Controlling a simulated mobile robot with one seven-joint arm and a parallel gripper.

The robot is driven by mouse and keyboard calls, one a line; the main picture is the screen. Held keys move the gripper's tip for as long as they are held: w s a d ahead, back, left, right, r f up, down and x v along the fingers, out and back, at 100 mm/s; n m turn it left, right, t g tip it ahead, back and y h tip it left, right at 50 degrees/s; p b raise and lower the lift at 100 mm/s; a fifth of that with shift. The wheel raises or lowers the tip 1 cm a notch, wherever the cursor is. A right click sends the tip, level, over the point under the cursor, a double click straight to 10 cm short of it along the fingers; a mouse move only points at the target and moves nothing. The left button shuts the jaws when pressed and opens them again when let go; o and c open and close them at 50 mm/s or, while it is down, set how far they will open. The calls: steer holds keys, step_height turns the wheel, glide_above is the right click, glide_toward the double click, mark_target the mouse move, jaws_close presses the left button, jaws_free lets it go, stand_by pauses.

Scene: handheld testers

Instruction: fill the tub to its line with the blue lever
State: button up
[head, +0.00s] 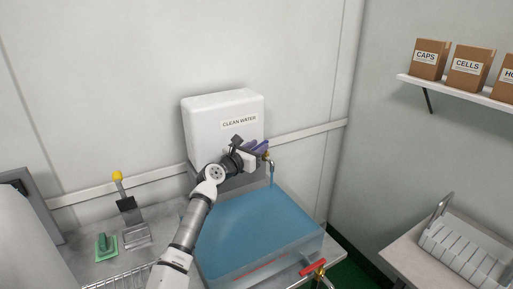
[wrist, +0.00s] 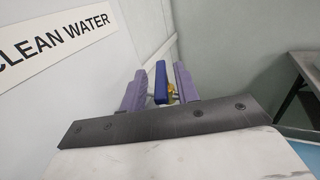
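The clear tub (head: 312,247) stands on the counter with blue water (head: 250,228) over its whole floor. A red line (head: 262,268) shows on its front wall; I cannot tell exactly how the water surface sits against it. The tap (head: 270,163) is over the tub's back right, and a thin blue stream seems to fall from it. My gripper (head: 260,147) is at the tap. In the wrist view the blue lever (wrist: 161,83) stands between the two purple fingers of my gripper (wrist: 160,88), with a narrow gap on each side. In the head view the lever is hidden.
The white CLEAN WATER tank (head: 222,118) is on the wall behind my gripper. A red lever (head: 314,267) is at the tub's front right corner. A yellow-topped device (head: 128,210) and a green item (head: 106,244) stand left. A white rack (head: 465,250) is at right.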

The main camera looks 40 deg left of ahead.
jaws_close()
steer(key=shift+f+b, duration=0.15)
steer(key=shift+b, duration=0.15)
steer(key=b, duration=0.1)
steer(key=h+b, duration=0.1)
steer(key=shift+a+f+m+b, duration=0.2)
steer(key=shift+f+m+b, duration=0.05)
steer(key=shift+m+b, duration=0.05)
steer(key=h+b, duration=0.1)
steer(key=b, duration=0.1)
steer(key=m+b, duration=0.1)
steer(key=b, duration=0.2)
steer(key=shift+a+h, duration=0.3)
steer(key=shift+h, duration=0.1)
steer(key=shift+w+a+r+m+h+b, duration=0.1)
steer(key=shift+a+r+m+h+b, duration=0.1)
steer(key=shift+m+h+b, duration=0.55)
steer(key=shift+a+r+m+g+h+b, duration=0.2)
steer(key=shift+m+g+h+b, duration=0.2)
steer(key=shift+h, duration=0.35)
steer(key=shift+o, duration=0.7)
jaws_free()
